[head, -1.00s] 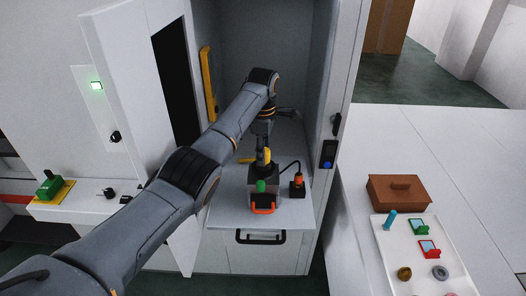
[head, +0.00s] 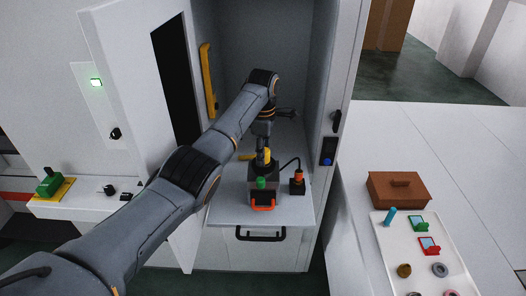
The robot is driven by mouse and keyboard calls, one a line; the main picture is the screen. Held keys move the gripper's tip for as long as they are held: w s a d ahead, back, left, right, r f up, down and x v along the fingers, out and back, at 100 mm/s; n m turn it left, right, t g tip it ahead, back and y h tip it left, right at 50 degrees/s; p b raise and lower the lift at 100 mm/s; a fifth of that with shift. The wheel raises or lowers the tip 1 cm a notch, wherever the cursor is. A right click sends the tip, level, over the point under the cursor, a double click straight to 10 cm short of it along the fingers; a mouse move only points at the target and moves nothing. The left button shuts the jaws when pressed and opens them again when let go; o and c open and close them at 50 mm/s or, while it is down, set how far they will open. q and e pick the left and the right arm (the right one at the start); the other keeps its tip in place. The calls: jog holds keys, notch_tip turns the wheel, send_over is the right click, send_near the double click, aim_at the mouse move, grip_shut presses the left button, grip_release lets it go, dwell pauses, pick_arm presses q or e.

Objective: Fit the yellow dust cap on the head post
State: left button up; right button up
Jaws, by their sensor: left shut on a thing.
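My left gripper (head: 263,148) points down over a dark grey block-shaped unit (head: 264,181) on the pull-out shelf inside the open cabinet. It is shut on the yellow dust cap (head: 267,156), which shows as a small yellow piece at the fingertips, just above the unit's top. The unit has a green knob (head: 261,183) and an orange-red handle (head: 262,205) on its front. The head post is hidden or too small to make out, and I cannot tell whether the cap touches it. My right gripper is not in view.
A small dark box with an orange top (head: 298,181) and a cable stands right of the unit. The cabinet's open door (head: 137,70) is at left. At right, a white tray (head: 424,284) with several small parts and a brown box (head: 398,190) sit on a white table.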

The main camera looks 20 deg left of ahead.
pick_arm(q)
jog(key=shift+f, duration=0.2)
jog(key=o, duration=0.9)
notch_tip(320, 180, up, 12)
jog(key=shift+f, duration=0.1)
dwell(0.4)
